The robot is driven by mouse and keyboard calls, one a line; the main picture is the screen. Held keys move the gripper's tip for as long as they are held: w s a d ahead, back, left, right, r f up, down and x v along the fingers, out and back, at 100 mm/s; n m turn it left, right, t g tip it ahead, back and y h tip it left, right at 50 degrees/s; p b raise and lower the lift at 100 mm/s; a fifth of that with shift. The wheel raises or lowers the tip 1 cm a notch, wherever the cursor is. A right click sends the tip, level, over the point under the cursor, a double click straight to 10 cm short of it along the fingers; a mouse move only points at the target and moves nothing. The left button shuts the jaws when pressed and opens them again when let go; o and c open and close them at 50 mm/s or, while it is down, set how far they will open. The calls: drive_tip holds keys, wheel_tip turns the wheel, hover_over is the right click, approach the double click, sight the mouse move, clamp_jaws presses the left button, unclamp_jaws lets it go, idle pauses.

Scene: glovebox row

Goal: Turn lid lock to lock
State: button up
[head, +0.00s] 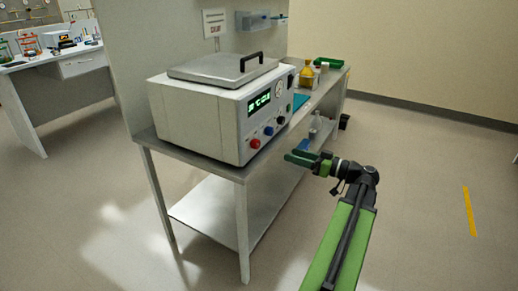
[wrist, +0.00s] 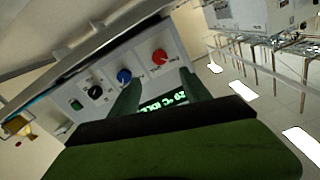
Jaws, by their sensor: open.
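A white benchtop unit (head: 195,117) with a flat grey lid (head: 222,70) and black lid handle (head: 251,61) stands on a bench. Its front panel has a red knob (head: 255,143), a blue knob (head: 268,131) and a black knob (head: 281,120). I cannot read which one is the lid lock. My gripper (head: 300,157) is open and empty, in front of and apart from the panel. In the wrist view my gripper (wrist: 158,80) points at the panel, with the red knob (wrist: 159,57), blue knob (wrist: 124,76) and black knob (wrist: 96,92) beyond the fingertips.
A lit green display (head: 259,101) and a round gauge (head: 279,89) sit on the panel. A yellow bottle (head: 306,76) and a green tray (head: 328,62) stand farther along the bench. A grey lower shelf (head: 225,209) is below. The floor at right is clear.

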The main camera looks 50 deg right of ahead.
sight(258, 145)
drive_tip(key=x, duration=1.4)
drive_tip(key=shift+w, duration=0.1)
drive_tip(key=shift+c, duration=0.4)
